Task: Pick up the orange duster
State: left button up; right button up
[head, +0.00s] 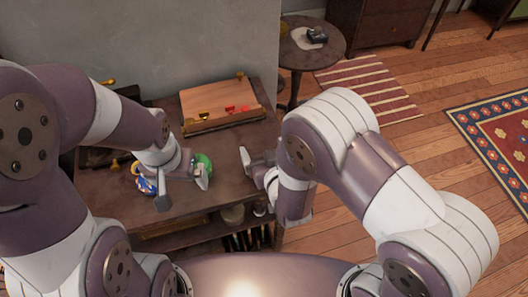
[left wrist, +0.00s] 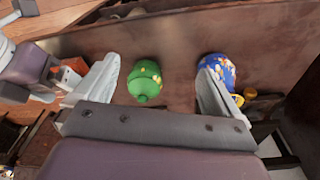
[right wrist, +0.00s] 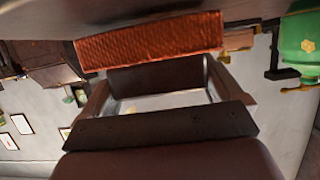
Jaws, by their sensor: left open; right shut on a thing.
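The orange duster (right wrist: 150,42) is a textured orange block at the tips of my right gripper (right wrist: 158,88). A dark part of it lies between the fingers, which are shut on it at the table's right edge. In the left wrist view an orange patch of the duster (left wrist: 70,76) shows beside the right gripper. In the head view my right gripper (head: 256,170) is seen, but the duster is hard to make out. My left gripper (head: 184,190) is open and empty above the table, with its fingers over the area of two teapots.
A green teapot (left wrist: 145,82) and a blue teapot (left wrist: 219,68) stand on the dark table (head: 222,190) near my left gripper. A wooden box (head: 220,108) with small colored items is at the back. A round side table (head: 312,50) stands beyond. Wooden floor is open at right.

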notch_tip(320, 180, up, 4)
jog(key=shift+f+p, duration=0.1)
jog(key=shift+p, duration=0.3)
jog(key=s+d+r+p, duration=0.2)
jog(key=s+d+r, duration=0.4)
jog(key=s+d, duration=0.1)
jog(key=shift+s+d+r, duration=0.2)
jog(key=shift+s+d, duration=0.2)
jog(key=shift+d, duration=0.4)
jog(key=o, duration=0.4)
jog(key=shift+c, duration=1.3)
